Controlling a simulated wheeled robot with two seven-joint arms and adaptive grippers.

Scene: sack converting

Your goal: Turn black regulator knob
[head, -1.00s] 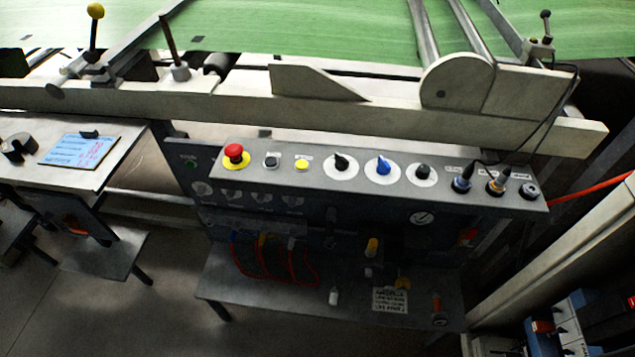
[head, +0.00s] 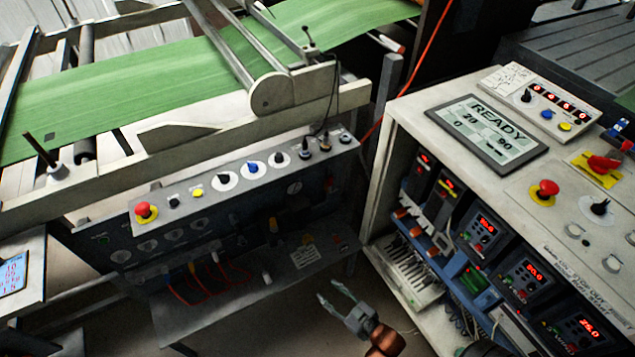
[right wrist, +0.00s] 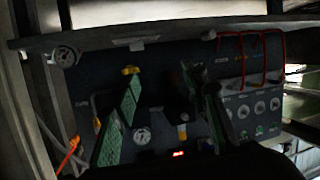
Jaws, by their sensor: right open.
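A grey control panel (head: 235,190) stands under the green web. On its sloped top are a black pointer knob (head: 226,178), a blue knob (head: 252,167) and a rounder black knob (head: 279,157), each on a white disc. Their labels are too small to read, so I cannot tell which is the regulator. My right gripper (head: 328,290) is open and empty, low in front of the panel and apart from it. My left gripper is not in view.
A red emergency button (head: 145,211) sits at the panel's left end; cable plugs (head: 325,145) are at its right. A shelf (head: 250,293) juts out below. A white console cabinet (head: 400,130) with a READY screen (head: 487,132) stands close on the right.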

